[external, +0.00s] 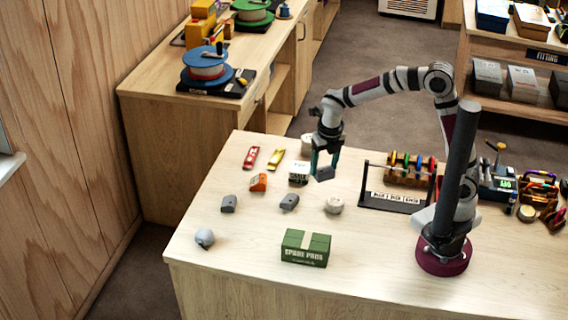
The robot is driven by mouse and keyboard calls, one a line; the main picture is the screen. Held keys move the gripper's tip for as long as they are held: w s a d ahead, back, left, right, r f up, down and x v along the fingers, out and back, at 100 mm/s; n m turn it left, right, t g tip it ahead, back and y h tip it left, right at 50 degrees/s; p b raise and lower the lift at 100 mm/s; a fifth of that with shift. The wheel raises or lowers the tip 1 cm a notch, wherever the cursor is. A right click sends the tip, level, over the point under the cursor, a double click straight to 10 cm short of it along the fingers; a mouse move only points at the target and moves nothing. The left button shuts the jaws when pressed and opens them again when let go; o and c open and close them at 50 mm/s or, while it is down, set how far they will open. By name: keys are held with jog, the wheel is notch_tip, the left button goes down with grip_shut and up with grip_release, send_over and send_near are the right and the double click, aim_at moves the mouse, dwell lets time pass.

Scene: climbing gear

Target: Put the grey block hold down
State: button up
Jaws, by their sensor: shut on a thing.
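My gripper (324,168) is over the far middle part of the wooden table, pointing down. Its jaws are shut on a grey block hold (324,175), whose lower part shows between and below the teal fingers. The block appears to be held above the table top, though the height is hard to tell from this one view. Two similar grey pieces lie on the table (405,270), one at the left (229,204) and one nearer the middle (289,202).
A round pale piece (334,205) and a white box (298,170) are close by. An orange piece (258,182), red packet (251,157), yellow packet (276,159), rounded grey hold (205,237) and green box (306,248) lie around. A rack (394,202) stands right.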

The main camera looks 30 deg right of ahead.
jog(key=shift+n, duration=0.6)
jog(key=s+a, duration=0.4)
jog(key=shift+a+f, duration=0.1)
jog(key=shift+a, duration=0.25)
send_over(295, 236)
jog(key=f, duration=0.6)
jog(key=shift+s+d, duration=0.1)
jog(key=shift+s, duration=0.3)
notch_tip(295, 236, down, 3)
jog(key=shift+f, duration=0.5)
jog(key=shift+f, duration=0.15)
jog(key=o, duration=1.4)
jog(key=shift+c, duration=0.2)
